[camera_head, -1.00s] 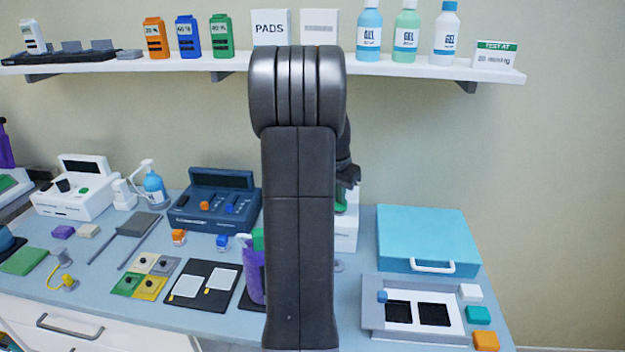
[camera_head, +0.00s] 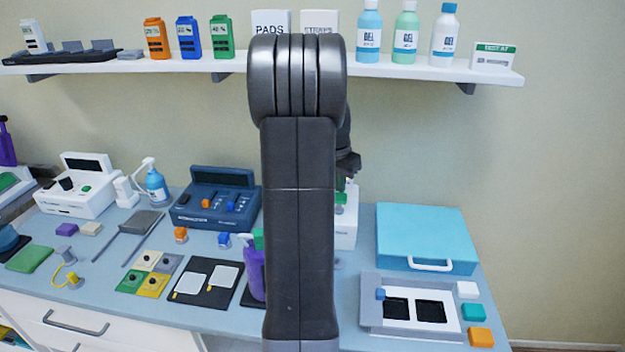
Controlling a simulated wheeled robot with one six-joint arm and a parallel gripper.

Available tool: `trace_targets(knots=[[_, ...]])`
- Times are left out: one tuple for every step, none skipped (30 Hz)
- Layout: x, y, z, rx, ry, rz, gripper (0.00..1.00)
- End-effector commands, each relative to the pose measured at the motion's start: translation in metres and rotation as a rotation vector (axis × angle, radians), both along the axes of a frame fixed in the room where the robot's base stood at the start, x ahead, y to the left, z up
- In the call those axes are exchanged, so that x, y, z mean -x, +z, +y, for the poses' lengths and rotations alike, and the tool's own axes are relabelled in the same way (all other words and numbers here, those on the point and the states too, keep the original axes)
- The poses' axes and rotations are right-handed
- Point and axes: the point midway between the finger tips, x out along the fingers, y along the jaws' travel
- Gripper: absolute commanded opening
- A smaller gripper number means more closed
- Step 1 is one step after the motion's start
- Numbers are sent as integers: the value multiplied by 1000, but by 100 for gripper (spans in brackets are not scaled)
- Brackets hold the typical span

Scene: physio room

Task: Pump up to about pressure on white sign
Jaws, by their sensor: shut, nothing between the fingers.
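The white sign (camera_head: 494,56) with a green top band stands at the right end of the shelf; the band reads like "TEST AT", and its number is too blurred to read. A white device (camera_head: 346,232) with a green part (camera_head: 341,198) on it stands on the bench, mostly hidden behind my arm. No pressure reading shows. My gripper (camera_head: 349,164) shows only in part at the right edge of my arm. It is shut and empty, above the green part, with a small gap seen between them.
A turquoise case (camera_head: 425,232) and a grey tray (camera_head: 375,320) with dark recesses are right of my arm. A purple pump bottle (camera_head: 254,272) stands close on its left. A dark blue device (camera_head: 215,202) is farther left. The shelf (camera_head: 420,68) with bottles and boxes runs above.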

Motion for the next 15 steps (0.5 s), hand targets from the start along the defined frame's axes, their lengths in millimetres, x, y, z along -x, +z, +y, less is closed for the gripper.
trace_targets(knots=[[0,0,0,0,0,0,0],[0,0,0,0,0,0,0],[0,-1,0,0,0,0,0],[0,-1,0,0,0,0,0],[0,-1,0,0,0,0,0],[0,-2,0,0,0,0,0],[0,-3,0,0,0,0,0],[0,-4,0,0,0,0,0],[0,-5,0,0,0,0,0],[0,-6,0,0,0,0,0],[0,-7,0,0,0,0,0],[0,-8,0,0,0,0,0],[0,-8,0,0,0,0,0],[0,-9,0,0,0,0,0],[0,-10,0,0,0,0,0]])
